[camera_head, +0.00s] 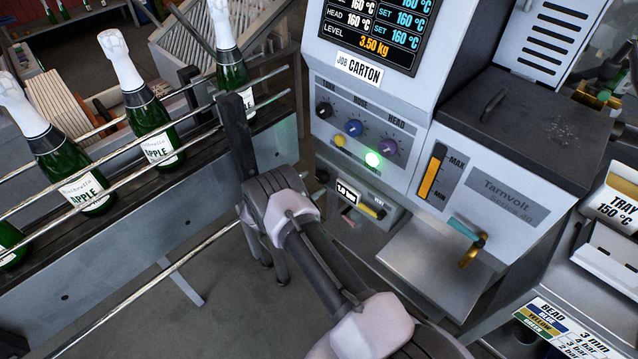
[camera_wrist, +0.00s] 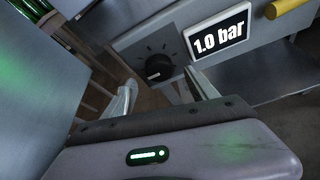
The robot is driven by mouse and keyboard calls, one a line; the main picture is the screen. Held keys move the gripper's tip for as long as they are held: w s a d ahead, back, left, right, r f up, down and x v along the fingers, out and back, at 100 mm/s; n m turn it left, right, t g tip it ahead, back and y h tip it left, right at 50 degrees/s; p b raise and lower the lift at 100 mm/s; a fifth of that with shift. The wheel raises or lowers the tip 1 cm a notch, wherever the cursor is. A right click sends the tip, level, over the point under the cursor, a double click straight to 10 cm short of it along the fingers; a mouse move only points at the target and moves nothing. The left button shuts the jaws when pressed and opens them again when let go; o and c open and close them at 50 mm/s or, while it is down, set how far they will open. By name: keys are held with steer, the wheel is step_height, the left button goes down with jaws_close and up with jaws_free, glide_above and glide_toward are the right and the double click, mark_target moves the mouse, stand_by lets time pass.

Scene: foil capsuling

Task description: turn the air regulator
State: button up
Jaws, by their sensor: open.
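The air regulator is a round black knob (camera_wrist: 158,68) on a grey plate with dial marks, seen in the wrist view. In the head view the knob (camera_head: 322,177) is small, just left of the display (camera_head: 347,191), on the lower front of the grey machine. My gripper (camera_wrist: 161,82) is open, with one finger on each side below the knob in the wrist view. The knob appears between and beyond the fingertips; I cannot tell whether they touch it.
A rail conveyor (camera_head: 140,225) with several green bottles stands at the left. A yellow valve handle (camera_head: 373,211) is right of the display, above a metal shelf (camera_head: 430,268).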

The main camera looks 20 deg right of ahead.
mark_target(320, 179)
steer(key=b+x, duration=0.1)
steer(key=x, duration=0.4)
steer(key=shift+w, duration=0.1)
steer(key=shift+c, duration=0.2)
steer(key=c, duration=1.3)
